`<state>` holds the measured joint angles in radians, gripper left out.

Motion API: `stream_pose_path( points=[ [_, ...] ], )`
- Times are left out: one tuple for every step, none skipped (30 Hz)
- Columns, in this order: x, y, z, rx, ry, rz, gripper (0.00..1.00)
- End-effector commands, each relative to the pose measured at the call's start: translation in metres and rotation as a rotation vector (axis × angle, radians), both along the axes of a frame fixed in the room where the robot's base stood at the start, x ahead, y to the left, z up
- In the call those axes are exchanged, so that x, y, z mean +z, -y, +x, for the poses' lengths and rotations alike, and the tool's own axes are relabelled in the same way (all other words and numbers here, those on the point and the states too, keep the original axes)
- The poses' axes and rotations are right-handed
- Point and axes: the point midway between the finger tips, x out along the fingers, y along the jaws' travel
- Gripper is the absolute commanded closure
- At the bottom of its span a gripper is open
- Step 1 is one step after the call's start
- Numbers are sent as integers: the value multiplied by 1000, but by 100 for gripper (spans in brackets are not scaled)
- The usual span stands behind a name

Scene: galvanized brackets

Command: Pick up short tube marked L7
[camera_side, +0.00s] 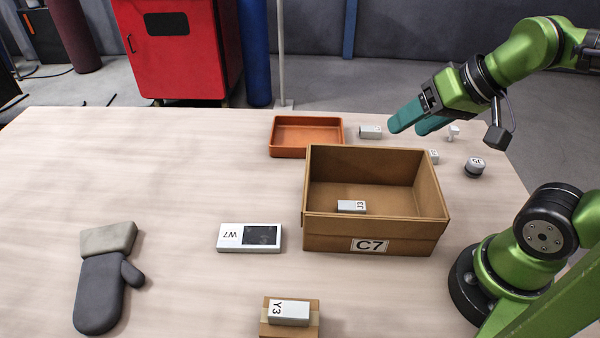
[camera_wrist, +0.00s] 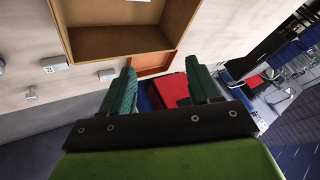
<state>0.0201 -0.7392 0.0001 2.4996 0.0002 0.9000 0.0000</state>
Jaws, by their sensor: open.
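I cannot read the mark L7 on any piece. Candidates in the side view are a small pale piece (camera_side: 370,131) beside the orange tray, a pale piece (camera_side: 433,157) behind the cardboard box, and a small white piece (camera_side: 453,132) farther right. A short round piece marked J5 (camera_side: 475,167) stands at the right. A pale block (camera_side: 351,206) with an unclear mark lies inside the box marked C7 (camera_side: 430,232). My gripper (camera_side: 412,122) is open and empty above the table, behind the box; its teal fingers also show in the wrist view (camera_wrist: 163,90).
An orange tray (camera_side: 308,152) stands behind the C7 box. A white W7 piece (camera_side: 232,238) with a dark panel, a grey mitt (camera_side: 98,290) and a block marked Y3 (camera_side: 290,312) on a small carton lie in front. The table's left side is mostly clear.

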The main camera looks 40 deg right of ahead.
Motion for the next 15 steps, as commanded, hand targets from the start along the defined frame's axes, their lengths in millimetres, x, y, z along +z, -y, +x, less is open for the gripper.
stream_pose_path(
  points=[
    [-8, 7, 3, -29, -36, 1, 38],
    [-11, 11, 6, -47, -54, 1, 38],
    [-14, 19, 13, -75, -78, 2, 38],
    [-16, 25, 19, -100, -98, 4, 38],
    [-17, 33, 26, -123, -119, 6, 38],
    [-19, 43, 36, -142, -148, 4, 38],
    [-20, 52, 44, -148, -169, -1, 38],
    [-21, 61, 53, -147, -188, -8, 38],
    [-23, 74, 64, -137, -210, -19, 38],
    [-25, 83, 72, -123, -227, -28, 38],
    [-27, 93, 80, -105, -243, -39, 38],
    [-30, 107, 91, -77, -262, -50, 38],
    [-33, 118, 98, -52, -275, -59, 38],
    [-37, 129, 105, -22, -288, -67, 38],
    [-42, 145, 115, 21, -300, -78, 38]
  ],
)
